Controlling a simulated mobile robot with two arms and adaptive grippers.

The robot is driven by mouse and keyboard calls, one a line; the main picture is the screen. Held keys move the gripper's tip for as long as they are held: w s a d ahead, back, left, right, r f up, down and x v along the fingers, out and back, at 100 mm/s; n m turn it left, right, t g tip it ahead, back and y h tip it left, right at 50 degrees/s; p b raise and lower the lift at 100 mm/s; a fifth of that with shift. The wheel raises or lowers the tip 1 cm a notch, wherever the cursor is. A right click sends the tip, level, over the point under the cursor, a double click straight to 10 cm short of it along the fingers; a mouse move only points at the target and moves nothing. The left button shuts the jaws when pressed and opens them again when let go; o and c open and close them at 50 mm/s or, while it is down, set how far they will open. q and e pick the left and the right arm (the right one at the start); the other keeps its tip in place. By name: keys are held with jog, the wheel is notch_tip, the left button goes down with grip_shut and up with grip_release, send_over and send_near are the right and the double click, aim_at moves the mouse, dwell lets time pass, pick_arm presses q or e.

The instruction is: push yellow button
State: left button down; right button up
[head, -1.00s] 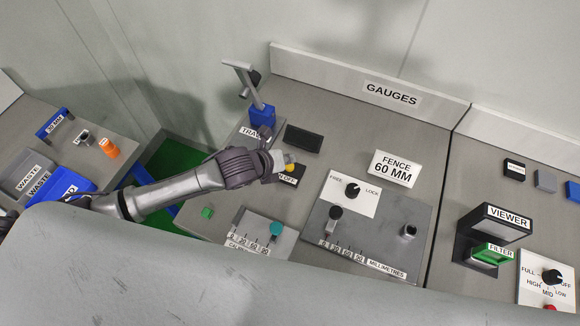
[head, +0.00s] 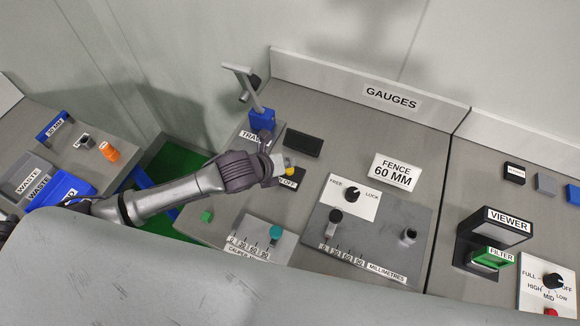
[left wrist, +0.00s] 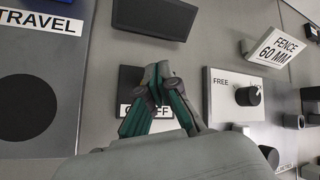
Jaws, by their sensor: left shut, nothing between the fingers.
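The yellow button (head: 290,171) shows as a small yellow patch just beyond my left gripper in the head view. It sits on a dark block whose label (head: 289,183) reads partly as "OFF". My left gripper (head: 279,164) is shut and empty, with its fingertips beside the button. In the left wrist view, the shut fingers (left wrist: 159,85) cover the middle of the dark block (left wrist: 130,78), and the button is hidden behind them. I cannot tell whether the fingertips touch it. My right gripper is not in view.
A black block (head: 303,140) lies just behind the button. The blue travel stand (head: 262,118) rises to the left. The fence sign (head: 396,171) and the free/lock knob (head: 352,193) are to the right.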

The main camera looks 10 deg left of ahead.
pick_arm(q)
jog(key=shift+f, duration=0.1)
dwell(0.3)
jog(key=shift+f, duration=0.55)
dwell(0.4)
jog(key=shift+r, duration=0.1)
jog(key=shift+r+p, duration=0.6)
jog(key=shift+p, duration=0.15)
jog(key=shift+r+p, duration=0.6)
notch_tip(320, 180, up, 5)
jog(key=p, duration=0.5)
jog(key=shift+f, duration=0.15)
